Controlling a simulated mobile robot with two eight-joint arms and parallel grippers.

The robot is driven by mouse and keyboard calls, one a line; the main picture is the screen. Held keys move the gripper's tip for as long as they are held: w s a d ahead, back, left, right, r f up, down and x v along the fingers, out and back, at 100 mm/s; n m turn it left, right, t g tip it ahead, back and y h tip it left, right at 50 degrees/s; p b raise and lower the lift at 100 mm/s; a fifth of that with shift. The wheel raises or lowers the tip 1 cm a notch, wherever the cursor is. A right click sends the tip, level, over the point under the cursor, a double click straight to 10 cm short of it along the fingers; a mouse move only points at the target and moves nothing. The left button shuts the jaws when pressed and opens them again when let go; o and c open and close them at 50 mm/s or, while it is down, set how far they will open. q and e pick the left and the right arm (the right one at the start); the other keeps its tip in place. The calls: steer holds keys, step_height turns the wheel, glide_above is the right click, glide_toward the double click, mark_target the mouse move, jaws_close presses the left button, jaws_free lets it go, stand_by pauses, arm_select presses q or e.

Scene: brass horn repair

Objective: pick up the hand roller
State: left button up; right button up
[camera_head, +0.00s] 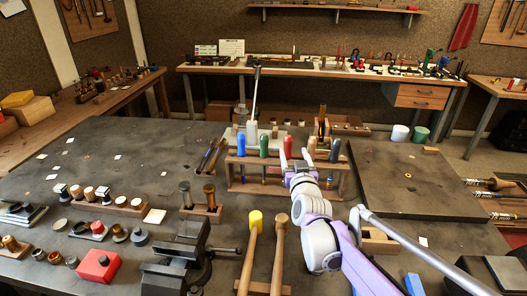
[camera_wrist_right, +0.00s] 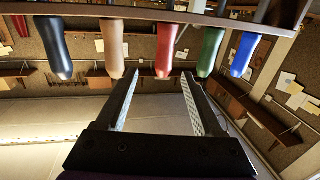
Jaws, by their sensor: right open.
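A wooden rack (camera_head: 236,184) holds a row of upright tools with coloured handles: a blue handle (camera_head: 241,145), a green handle (camera_head: 264,146), a red handle (camera_head: 288,147), a tan handle (camera_head: 311,146) and a dark navy handle (camera_head: 335,150). I cannot tell which tool is the hand roller. My right gripper (camera_head: 295,157) is open and empty in front of the rack. In the right wrist view, upside down, the red handle (camera_wrist_right: 170,45) lies just beyond the gap between the fingertips (camera_wrist_right: 160,75), apart from them. The tan handle (camera_wrist_right: 112,48) is beside it. My left gripper is not in view.
Mallets (camera_head: 280,240), one yellow-headed, and a dark vise (camera_head: 180,262) stand in front of the rack. A long grey rod (camera_head: 420,253) lies close right of my right arm. A raised dark board (camera_head: 410,180) is at right. The left bench top has clear patches.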

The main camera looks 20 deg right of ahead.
mark_target(291, 144)
steer(key=x, duration=0.4)
steer(key=shift+w+d+r, duration=0.1)
steer(key=shift+w+d, duration=0.05)
steer(key=shift+a+f+p+x, duration=0.1)
steer(key=shift+x, duration=0.9)
steer(key=shift+a+f+p+x, duration=0.1)
steer(key=shift+a+p+x, duration=0.05)
steer(key=shift+x, duration=0.85)
steer(key=shift+a+f+p+x, duration=0.1)
steer(key=shift+x, duration=0.85)
steer(key=shift+w, duration=0.1)
jaws_close()
